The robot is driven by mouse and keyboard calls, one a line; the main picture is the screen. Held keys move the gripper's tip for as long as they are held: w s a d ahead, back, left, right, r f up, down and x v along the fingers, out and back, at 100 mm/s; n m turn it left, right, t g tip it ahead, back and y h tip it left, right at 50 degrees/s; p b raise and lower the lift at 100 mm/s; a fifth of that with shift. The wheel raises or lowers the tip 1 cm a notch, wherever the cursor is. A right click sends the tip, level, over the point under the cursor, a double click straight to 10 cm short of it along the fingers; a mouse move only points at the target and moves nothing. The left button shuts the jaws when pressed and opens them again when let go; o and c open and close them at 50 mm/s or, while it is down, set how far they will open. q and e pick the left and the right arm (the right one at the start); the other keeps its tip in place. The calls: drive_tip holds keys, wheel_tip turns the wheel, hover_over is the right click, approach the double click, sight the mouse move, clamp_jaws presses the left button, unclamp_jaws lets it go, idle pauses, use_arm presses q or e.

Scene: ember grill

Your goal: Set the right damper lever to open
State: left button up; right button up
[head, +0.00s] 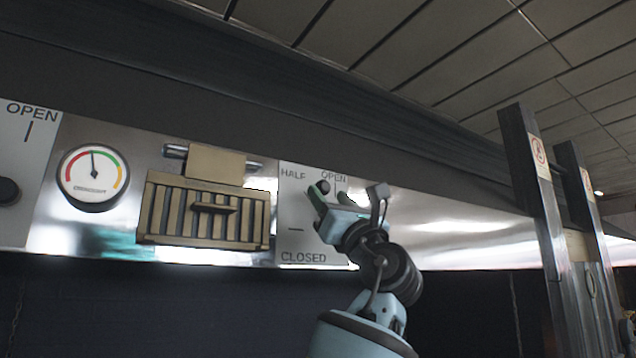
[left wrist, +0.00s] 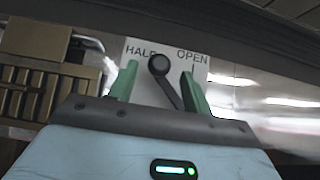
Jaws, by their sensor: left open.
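The right damper plate (head: 297,212) is white with HALF, OPEN and CLOSED labels. Its lever has a dark round knob (head: 323,187), which lies between the HALF and OPEN labels. In the left wrist view the knob (left wrist: 158,64) stands between my two green fingers, and its dark arm runs down to the right. My left gripper (head: 348,193) is open in front of the plate, with a finger on each side of the knob. I cannot tell whether either finger touches the lever. The gripper hides the lever's lower part. My right gripper is not in view.
Left of the plate are a slatted vent (head: 160,212), a round gauge (head: 93,178) and another plate with a dark knob (head: 8,191). A dark beam runs above the metal panel. Upright posts (head: 532,170) stand at right. The panel between is clear.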

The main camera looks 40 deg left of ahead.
sight(319, 184)
use_arm(q)
drive_tip(key=shift+p+x, duration=0.3)
drive_tip(key=shift+x, duration=2.6)
drive_tip(key=shift+s, duration=0.1)
clamp_jaws()
